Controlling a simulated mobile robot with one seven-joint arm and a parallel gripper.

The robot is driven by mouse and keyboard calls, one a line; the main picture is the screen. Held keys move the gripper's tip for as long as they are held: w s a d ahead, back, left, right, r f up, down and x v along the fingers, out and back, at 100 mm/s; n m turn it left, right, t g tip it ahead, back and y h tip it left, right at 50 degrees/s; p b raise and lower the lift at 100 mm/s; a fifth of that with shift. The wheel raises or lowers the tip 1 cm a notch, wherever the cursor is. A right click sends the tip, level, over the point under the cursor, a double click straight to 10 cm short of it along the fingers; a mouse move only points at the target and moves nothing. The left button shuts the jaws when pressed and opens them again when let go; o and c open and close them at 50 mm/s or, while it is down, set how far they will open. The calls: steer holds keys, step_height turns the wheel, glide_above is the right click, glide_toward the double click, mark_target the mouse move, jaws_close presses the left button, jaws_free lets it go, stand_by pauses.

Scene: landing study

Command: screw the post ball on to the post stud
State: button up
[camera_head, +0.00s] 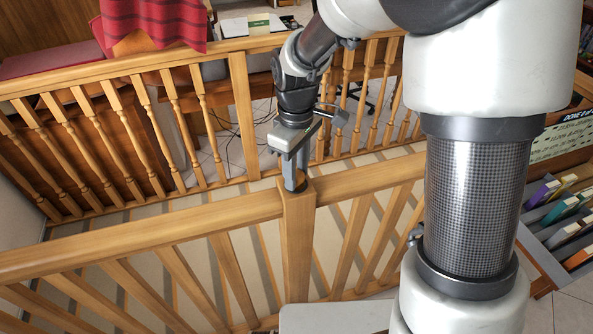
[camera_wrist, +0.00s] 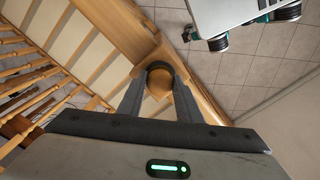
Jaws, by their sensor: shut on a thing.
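The post (camera_head: 298,245) is a square wooden newel in the near railing, and my gripper (camera_head: 295,182) points down at its top. In the wrist view, my gripper (camera_wrist: 159,74) has its two fingers closed on the sides of the round wooden post ball (camera_wrist: 159,86), which has a dark rim around it. The ball is over the post top. In the head view the ball is mostly hidden by the fingers. The post stud is hidden under the ball and fingers. I cannot tell whether the ball touches the stud or how far it is threaded.
The near handrail (camera_head: 150,238) runs to both sides of the post. Behind it is another balustrade (camera_head: 242,115), with a red striped cloth (camera_head: 150,22) beyond. A rack of books (camera_head: 565,210) stands at the right. Stair treads show below the railing.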

steer(key=m, duration=0.6)
steer(key=shift+s+f+m, duration=0.15)
steer(key=shift+m, duration=0.25)
steer(key=o, duration=1.1)
steer(key=shift+m, duration=0.3)
step_height(320, 180, up, 16)
steer(key=s+d+r+m+t, duration=0.1)
steer(key=s+d+t, duration=0.1)
steer(key=s+d, duration=0.2)
steer(key=s+d+r+m+t+p, duration=0.1)
steer(key=s+d, duration=0.3)
steer(key=s, duration=0.2)
steer(key=s+d+r+m+t, duration=0.1)
steer(key=s+d+t, duration=0.1)
steer(key=s+d, duration=0.2)
steer(key=shift+s+d+r+m+t+p, duration=0.1)
steer(key=shift+s+m+t+p, duration=0.1)
steer(key=shift+s, duration=0.35)
steer(key=shift+s+d+r+m+t+p, duration=0.1)
steer(key=shift+s+m+p, duration=0.1)
steer(key=shift+s, duration=0.35)
